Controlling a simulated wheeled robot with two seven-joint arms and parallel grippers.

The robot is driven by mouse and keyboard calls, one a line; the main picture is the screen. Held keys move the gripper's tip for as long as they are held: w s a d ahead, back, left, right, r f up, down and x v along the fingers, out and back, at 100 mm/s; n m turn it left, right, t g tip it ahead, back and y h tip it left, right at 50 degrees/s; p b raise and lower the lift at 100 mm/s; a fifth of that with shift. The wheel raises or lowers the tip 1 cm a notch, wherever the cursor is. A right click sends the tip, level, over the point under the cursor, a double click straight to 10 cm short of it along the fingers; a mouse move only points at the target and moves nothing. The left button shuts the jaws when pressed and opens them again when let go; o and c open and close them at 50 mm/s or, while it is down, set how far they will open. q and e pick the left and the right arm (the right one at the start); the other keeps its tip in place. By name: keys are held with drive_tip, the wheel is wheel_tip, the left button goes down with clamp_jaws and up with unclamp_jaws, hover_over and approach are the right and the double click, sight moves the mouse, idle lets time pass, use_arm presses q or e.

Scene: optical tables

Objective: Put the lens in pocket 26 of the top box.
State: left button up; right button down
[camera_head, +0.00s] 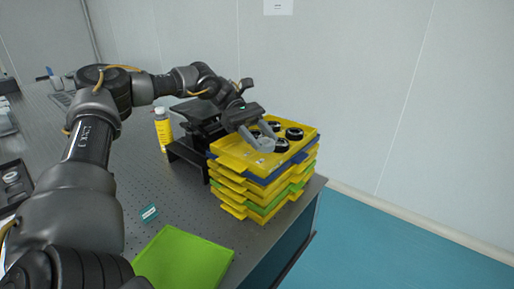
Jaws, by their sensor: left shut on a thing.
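The top box (236,157) is a yellow tray on top of a stack of yellow, green and blue trays at the table's right corner. Several dark round items (294,134) sit in its pockets. My left gripper (264,142) is over the top box, its light grey fingers pointing down to the right. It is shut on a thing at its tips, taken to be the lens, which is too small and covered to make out. The pocket numbers cannot be read. My right gripper is not in view.
A black stand (187,153) is just left of the stack, with a yellow bottle (163,130) beyond it. A green tray (184,260) lies at the front of the perforated table (185,205). The table edge is close right of the stack.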

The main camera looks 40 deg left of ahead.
sight(257, 159)
use_arm(q)
drive_tip(key=shift+a+f, duration=0.4)
drive_tip(key=shift+f, duration=0.05)
drive_tip(key=f, duration=0.3)
drive_tip(key=shift+a+f, duration=0.25)
drive_tip(key=shift+f, duration=0.1)
drive_tip(key=shift+s+d, duration=0.1)
drive_tip(key=o, duration=0.7)
drive_tip(key=shift+r, duration=0.1)
